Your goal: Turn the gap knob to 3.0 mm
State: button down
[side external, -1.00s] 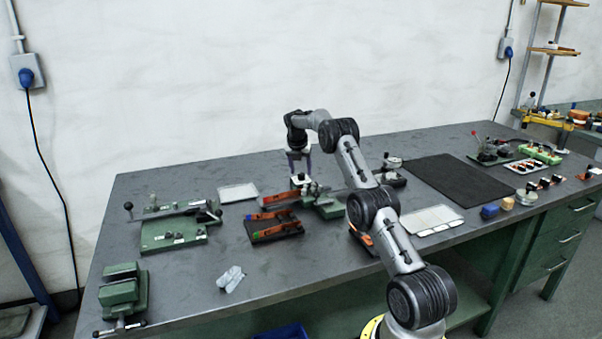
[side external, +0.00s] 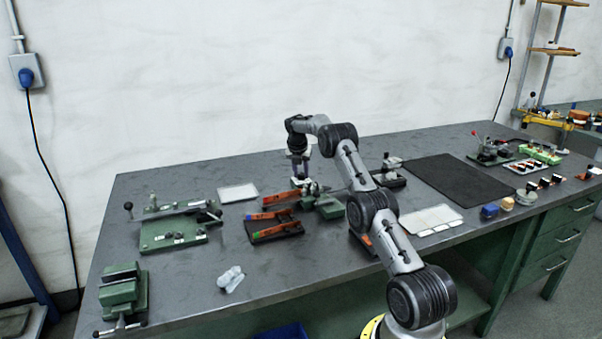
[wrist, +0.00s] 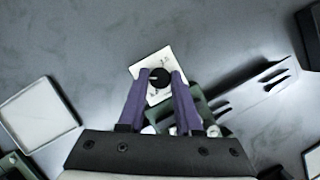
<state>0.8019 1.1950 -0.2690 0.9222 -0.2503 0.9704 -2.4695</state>
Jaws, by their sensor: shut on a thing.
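In the wrist view the gap knob (wrist: 159,78) is a round black knob with a pale pointer mark. It stands on a white dial plate (wrist: 150,62) with small dark markings, too small to read. My gripper (wrist: 160,77) has its two purple fingers on either side of the knob, shut on it. In the side view my gripper (side external: 301,180) reaches down to the green device (side external: 330,206) at mid-bench. The knob is hidden there by the fingers. The device's body is partly hidden behind my fingers in the wrist view.
Orange-handled tools lie on a dark tray (side external: 262,236) left of the device. A white tray (side external: 238,192) lies behind them. A green fixture with a lever (side external: 170,230) stands farther left, and a black mat (side external: 455,182) lies to the right.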

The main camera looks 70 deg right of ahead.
jog(key=m+g, duration=0.1)
jog(key=m, duration=0.3)
jog(key=shift+w+m+g, duration=0.15)
jog(key=shift+m+g, duration=0.15)
jog(key=shift+g, duration=0.1)
jog(key=c, duration=0.6)
grip_release()
jog(key=v, duration=1.2)
